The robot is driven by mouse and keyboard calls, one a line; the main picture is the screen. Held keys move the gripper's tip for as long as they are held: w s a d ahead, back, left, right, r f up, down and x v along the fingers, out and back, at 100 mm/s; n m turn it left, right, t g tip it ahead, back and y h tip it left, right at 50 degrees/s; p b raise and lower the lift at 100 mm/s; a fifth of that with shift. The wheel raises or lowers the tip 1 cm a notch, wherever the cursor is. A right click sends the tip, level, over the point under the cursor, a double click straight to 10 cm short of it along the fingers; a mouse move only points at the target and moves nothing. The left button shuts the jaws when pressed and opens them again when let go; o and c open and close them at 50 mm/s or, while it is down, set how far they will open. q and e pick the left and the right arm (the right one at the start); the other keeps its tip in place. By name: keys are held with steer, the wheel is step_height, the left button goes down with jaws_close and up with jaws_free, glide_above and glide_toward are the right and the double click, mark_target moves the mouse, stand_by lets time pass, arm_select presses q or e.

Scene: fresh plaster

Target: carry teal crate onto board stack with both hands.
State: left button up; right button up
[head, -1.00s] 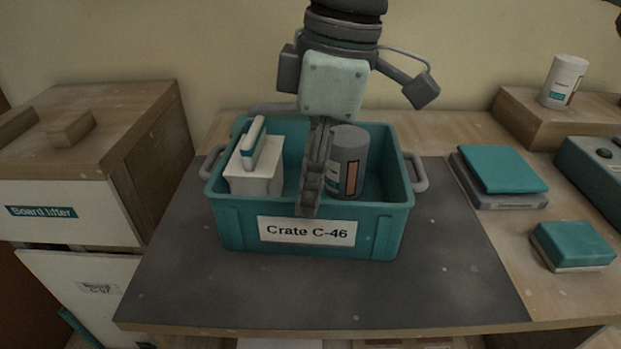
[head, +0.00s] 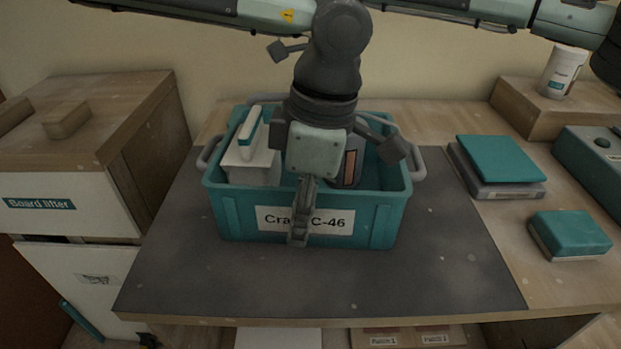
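The teal crate (head: 380,222), labelled "Crate C-46", stands upright on a dark mat (head: 440,270) on the wooden table. It has a grey handle at each end, and both handles are free. Inside are a white block-shaped item with a teal-edged handle (head: 253,160) and a grey can (head: 349,165), mostly hidden. My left gripper (head: 298,238) points down in front of the crate's label and covers part of it. Its fingers are seen edge-on, so their opening does not show. My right gripper is out of view. I cannot tell which thing is the board stack.
A wooden-topped unit labelled "Board lifter" (head: 70,205) stands at the left. At the right are a teal-topped stack of flat items (head: 500,160), a teal block (head: 570,235), a teal case (head: 590,160) and a white tub (head: 562,72) on a wooden block. The mat's front is clear.

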arm_select(q)
steer(key=shift+f, duration=0.15)
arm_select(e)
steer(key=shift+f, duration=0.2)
arm_select(q)
steer(key=shift+c, duration=0.5)
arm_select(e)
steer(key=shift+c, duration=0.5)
arm_select(q)
jaws_close()
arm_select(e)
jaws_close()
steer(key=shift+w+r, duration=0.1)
